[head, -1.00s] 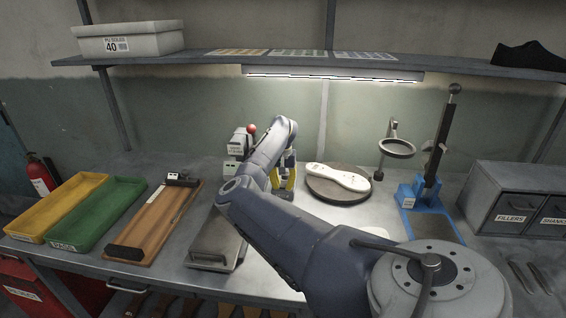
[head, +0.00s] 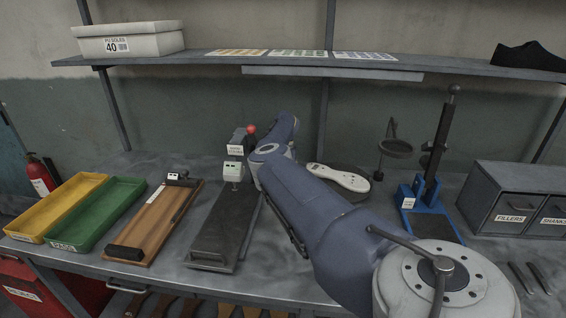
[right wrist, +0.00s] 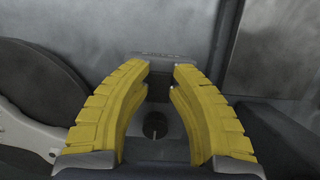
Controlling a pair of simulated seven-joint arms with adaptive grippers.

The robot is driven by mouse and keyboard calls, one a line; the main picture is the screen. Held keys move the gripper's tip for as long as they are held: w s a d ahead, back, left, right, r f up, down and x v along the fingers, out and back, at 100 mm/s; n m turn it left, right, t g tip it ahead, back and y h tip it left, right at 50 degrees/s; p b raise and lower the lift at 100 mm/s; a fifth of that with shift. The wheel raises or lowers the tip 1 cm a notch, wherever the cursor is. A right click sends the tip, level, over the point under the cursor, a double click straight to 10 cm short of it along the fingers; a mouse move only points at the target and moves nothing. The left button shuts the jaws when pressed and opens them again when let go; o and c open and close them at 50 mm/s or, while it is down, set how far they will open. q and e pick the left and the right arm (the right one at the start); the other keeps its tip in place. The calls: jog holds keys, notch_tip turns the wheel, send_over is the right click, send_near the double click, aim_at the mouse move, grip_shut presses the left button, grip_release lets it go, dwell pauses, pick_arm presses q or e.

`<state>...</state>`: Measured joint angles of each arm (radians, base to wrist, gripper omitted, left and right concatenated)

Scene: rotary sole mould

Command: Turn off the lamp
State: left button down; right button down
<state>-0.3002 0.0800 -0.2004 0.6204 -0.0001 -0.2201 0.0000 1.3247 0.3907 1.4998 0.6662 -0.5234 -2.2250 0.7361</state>
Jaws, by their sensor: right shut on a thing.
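The lamp (head: 332,72) is a long strip under the shelf in the head view, and it is dark. My right gripper (right wrist: 161,70) has yellow ribbed fingers in the right wrist view. A dark round knob (right wrist: 154,126) with a pale mark shows between these fingers, and the gripper is shut on it, though the contact itself is hard to see. In the head view my right gripper is hidden behind its own arm, near the back of the bench. My left gripper is not in view.
A pale shoe sole (head: 338,178) lies on a round turntable (head: 352,197), just right of my arm. A blue-based press (head: 430,190) and a grey drawer cabinet (head: 515,205) stand farther right. Yellow (head: 65,205) and green (head: 105,210) trays lie at left.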

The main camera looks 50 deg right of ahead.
dwell(0.4)
jog(key=c, duration=1.5)
grip_release()
jog(key=shift+o, duration=0.2)
jog(key=shift+r, duration=0.15)
jog(key=shift+v, duration=3.6)
jog(key=shift+w+d, duration=0.15)
jog(key=shift+d, duration=0.05)
